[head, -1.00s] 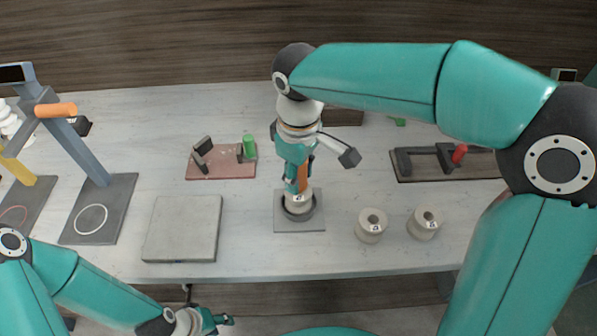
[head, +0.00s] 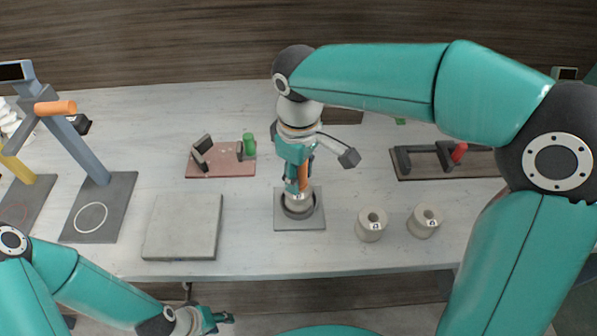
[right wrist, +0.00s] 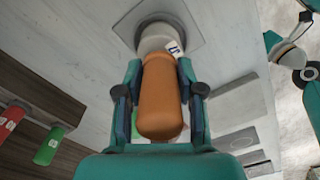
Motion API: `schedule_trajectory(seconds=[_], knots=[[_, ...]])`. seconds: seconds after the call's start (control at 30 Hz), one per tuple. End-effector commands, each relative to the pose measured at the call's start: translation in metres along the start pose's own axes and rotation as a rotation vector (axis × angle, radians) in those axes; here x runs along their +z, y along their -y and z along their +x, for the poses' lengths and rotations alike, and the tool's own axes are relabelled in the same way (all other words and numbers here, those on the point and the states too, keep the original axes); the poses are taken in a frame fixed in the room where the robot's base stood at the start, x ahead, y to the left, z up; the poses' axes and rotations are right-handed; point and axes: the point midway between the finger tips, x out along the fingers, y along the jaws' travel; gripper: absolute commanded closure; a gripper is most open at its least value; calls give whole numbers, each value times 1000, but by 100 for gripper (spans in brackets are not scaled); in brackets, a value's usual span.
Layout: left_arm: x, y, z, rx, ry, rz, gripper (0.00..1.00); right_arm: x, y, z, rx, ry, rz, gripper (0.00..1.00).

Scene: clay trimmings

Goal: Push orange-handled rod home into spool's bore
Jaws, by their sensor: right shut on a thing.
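My right gripper (head: 298,184) points down over the middle of the table, shut on the orange handle (head: 304,177) of the rod. In the right wrist view the orange handle (right wrist: 160,98) lies between both fingers, with its far end over the pale spool (right wrist: 156,38). The spool (head: 298,197) stands in a dark ring on a square grey plate (head: 315,220). The rod's shaft and the spool's bore are hidden, so I cannot tell any gap there. My left gripper (head: 222,318) is low, off the table's front edge; its finger opening is unclear.
Two more pale spools (head: 372,224) (head: 425,221) stand to the right. A flat grey slab (head: 183,228) lies to the left. Behind are a reddish board with a green-handled piece (head: 249,145) and a dark board with a red-handled piece (head: 459,153). A blue-grey stand (head: 85,155) holds an orange bar.

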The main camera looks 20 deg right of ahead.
Motion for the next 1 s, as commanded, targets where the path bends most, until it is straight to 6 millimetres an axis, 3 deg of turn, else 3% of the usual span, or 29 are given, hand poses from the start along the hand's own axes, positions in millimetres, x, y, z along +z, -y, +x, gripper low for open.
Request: schedule_trajectory(seconds=[1.0], knots=[[0,0,1,0,0,0,60,0,0,6,0,1,0,100]])
